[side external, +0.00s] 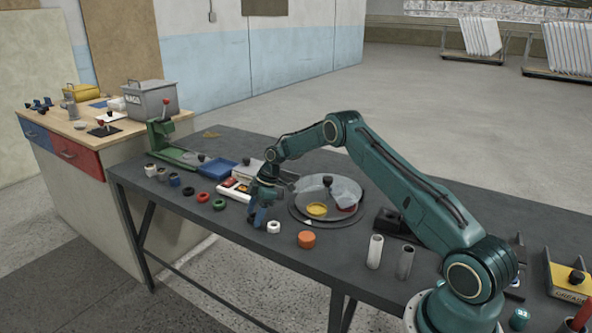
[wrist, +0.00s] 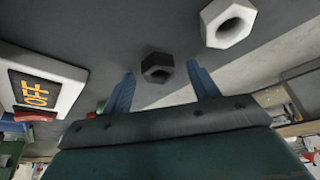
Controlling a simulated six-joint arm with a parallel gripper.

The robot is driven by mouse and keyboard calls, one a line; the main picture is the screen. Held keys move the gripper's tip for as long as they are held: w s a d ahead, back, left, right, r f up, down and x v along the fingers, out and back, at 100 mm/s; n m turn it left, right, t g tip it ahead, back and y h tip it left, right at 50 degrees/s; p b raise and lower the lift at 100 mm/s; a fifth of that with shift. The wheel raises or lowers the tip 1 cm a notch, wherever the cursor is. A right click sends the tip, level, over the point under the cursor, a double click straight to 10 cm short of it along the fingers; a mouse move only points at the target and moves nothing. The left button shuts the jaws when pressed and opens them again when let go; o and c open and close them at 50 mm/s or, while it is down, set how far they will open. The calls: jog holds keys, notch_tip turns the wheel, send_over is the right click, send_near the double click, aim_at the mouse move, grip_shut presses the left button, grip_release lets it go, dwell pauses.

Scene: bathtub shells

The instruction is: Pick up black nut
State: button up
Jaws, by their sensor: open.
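The black nut (wrist: 157,67) is a dark hexagonal nut with a hole, lying on the grey table just beyond my fingertips in the wrist view. My gripper (wrist: 161,74) is open, with one blue finger to each side of the nut and a gap on both sides. In the side view my gripper (side external: 258,218) points down, low over the front part of the table. I cannot make out the black nut there; the gripper seems to hide it. A white nut (wrist: 229,22) lies to the right of the black one, and shows in the side view (side external: 274,227).
A white device with an orange display (wrist: 42,85) is at the left in the wrist view. In the side view, red (side external: 203,197) and green (side external: 219,204) rings lie left of my gripper. An orange piece (side external: 306,239) and a round tray (side external: 296,213) are to the right.

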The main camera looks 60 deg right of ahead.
dwell(0.3)
jog(key=c, duration=1.1)
jog(key=shift+o, duration=0.2)
jog(key=shift+r, duration=0.1)
notch_tip(320, 180, up, 10)
dwell(0.3)
